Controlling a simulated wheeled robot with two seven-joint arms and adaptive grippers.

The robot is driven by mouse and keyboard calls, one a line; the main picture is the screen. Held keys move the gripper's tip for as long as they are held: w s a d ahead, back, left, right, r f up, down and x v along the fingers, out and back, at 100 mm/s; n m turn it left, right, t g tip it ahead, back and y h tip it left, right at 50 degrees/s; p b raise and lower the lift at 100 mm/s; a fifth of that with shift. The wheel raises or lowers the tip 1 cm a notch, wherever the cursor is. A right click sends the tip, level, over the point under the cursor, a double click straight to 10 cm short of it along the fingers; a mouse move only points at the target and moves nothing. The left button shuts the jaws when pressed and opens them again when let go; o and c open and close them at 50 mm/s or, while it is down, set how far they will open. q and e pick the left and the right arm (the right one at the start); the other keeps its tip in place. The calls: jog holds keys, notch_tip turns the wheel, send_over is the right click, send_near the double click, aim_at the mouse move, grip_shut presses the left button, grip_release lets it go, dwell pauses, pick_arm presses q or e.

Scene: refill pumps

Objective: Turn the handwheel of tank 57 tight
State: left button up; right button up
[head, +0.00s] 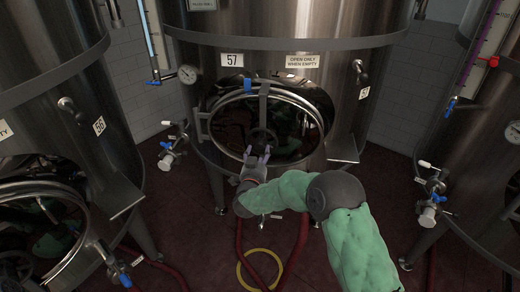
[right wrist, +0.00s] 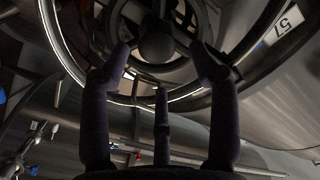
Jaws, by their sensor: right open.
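Tank 57 (head: 290,75) is a steel tank in the middle of the head view, with its number plate (head: 232,59) above a round manway door (head: 305,110). The dark handwheel (head: 262,137) sits at the middle of the door. In the right wrist view the handwheel (right wrist: 157,46) shows close up with its round hub. My right gripper (head: 257,156) is just in front of the handwheel's lower part. In the right wrist view its fingers (right wrist: 162,65) are spread, with the hub between and beyond the tips; contact cannot be told. My left gripper is out of view.
Tank 56 (head: 85,105) stands at the left with its own open-looking manway below, and another tank (head: 480,130) at the right. Valves (head: 172,150) and (head: 432,190) stick out beside the tanks. Red hoses and a yellow ring (head: 243,272) lie on the dark red floor.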

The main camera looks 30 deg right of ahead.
jog(key=v, duration=0.7)
jog(key=shift+s+a, duration=0.2)
jog(key=shift+s, duration=0.1)
jog(key=s+a+f+n+g+y, duration=0.1)
jog(key=s+a+f+n+y, duration=0.2)
jog(key=f, duration=0.5)
jog(key=s+a+f+n+g+y+p, duration=0.1)
jog(key=a+f+g+y, duration=0.1)
jog(key=a+f+y, duration=0.45)
jog(key=s+a+f+n+g, duration=0.1)
jog(key=s+a+f+n, duration=0.15)
jog(key=f, duration=0.75)
jog(key=s+a+f+n+g+y, duration=0.1)
jog(key=s+a+f+g, duration=0.4)
jog(key=s, duration=0.6)
jog(key=s+a+f+n+g+y, duration=0.2)
jog(key=s+a+f+g+y, duration=0.2)
jog(key=s, duration=0.8)
notch_tip(320, 180, down, 3)
jog(key=shift+s+a+r+g+p, duration=0.2)
jog(key=shift+s+a+g+p, duration=0.05)
jog(key=shift+a+g+p, duration=0.2)
jog(key=shift+y, duration=0.25)
